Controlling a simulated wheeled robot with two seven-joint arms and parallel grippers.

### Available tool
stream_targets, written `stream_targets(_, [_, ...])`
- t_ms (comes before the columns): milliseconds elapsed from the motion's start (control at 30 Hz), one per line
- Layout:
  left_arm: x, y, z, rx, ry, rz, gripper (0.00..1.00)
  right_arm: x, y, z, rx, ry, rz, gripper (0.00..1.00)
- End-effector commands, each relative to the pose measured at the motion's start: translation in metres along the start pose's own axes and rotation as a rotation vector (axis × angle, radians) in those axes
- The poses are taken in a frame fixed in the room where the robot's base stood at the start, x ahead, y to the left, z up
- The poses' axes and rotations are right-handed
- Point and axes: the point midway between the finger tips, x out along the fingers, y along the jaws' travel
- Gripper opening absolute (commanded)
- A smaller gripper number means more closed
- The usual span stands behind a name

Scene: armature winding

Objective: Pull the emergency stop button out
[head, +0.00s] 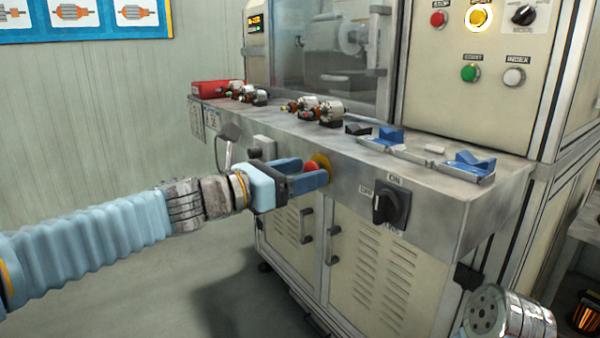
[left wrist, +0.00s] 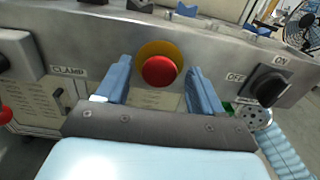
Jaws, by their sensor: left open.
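The emergency stop button is a red mushroom head (head: 312,165) on a yellow disc (head: 323,163), on the front face of the steel bench. In the left wrist view the red button (left wrist: 159,71) sits in front of its yellow ring (left wrist: 158,51). My left gripper (head: 318,180) is open, with its blue fingers pointing at the bench face. In the left wrist view the fingers (left wrist: 158,85) stand on either side of the button, with gaps between. In the head view a finger partly hides the button. My right gripper is not in view.
A black rotary switch (head: 391,203) marked ON is right of the button. A CLAMP label (left wrist: 68,71) is to its left. Several armatures (head: 320,110) and blue holders (head: 470,162) are on the bench top. Cabinet handles (head: 334,230) stick out below.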

Motion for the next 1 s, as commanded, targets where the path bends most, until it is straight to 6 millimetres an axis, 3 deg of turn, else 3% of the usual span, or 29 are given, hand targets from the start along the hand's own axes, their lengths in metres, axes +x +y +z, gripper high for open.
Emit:
stream_targets(267, [0.001,0.000,0.000,0.000,0.000,0.000,0.64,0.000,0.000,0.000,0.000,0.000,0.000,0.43])
stream_targets(700, [0.001,0.000,0.000,0.000,0.000,0.000,0.00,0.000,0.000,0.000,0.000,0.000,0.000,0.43])
stream_targets(1000, [-0.012,0.001,0.000,-0.001,0.000,0.001,0.00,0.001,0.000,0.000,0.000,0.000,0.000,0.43])
